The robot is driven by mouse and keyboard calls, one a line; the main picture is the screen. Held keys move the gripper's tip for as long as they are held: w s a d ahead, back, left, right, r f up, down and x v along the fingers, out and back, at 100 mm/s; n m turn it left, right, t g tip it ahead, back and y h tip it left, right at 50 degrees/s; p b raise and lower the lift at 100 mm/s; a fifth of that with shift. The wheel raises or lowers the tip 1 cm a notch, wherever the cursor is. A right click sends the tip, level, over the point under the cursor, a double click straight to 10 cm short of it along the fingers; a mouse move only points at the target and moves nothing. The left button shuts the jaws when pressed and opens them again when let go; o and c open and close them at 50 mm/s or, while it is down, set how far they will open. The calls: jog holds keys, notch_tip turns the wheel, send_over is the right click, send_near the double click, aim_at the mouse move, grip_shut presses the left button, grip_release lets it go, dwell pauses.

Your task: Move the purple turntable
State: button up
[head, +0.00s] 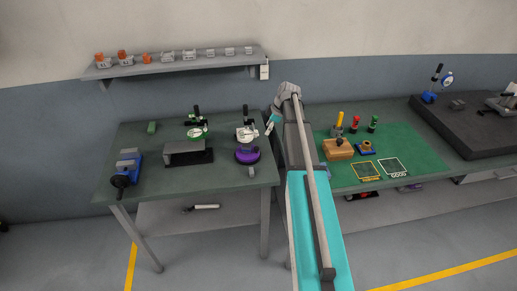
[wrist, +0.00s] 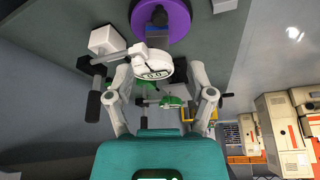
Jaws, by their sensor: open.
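The purple turntable (head: 247,156) is a low round disc on the grey-green table, near its right side. It also shows at the top of the wrist view (wrist: 177,22), with a dark knob-like part on it. My gripper (head: 270,124) is by the table's right edge, behind and to the right of the turntable. In the wrist view my gripper (wrist: 160,72) has its fingers spread apart, and the turntable lies beyond the fingertips. A white round-faced gauge (wrist: 152,64) shows between the fingertips; I cannot tell whether they touch it. Nothing is visibly held.
The gauge stand (head: 246,132) stands right behind the turntable. A small grey cylinder (head: 251,171) stands in front.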

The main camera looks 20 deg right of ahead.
aim_at(257, 147)
jog(key=shift+b+x, duration=5.2)
jog(key=shift+x, duration=0.75)
grip_shut()
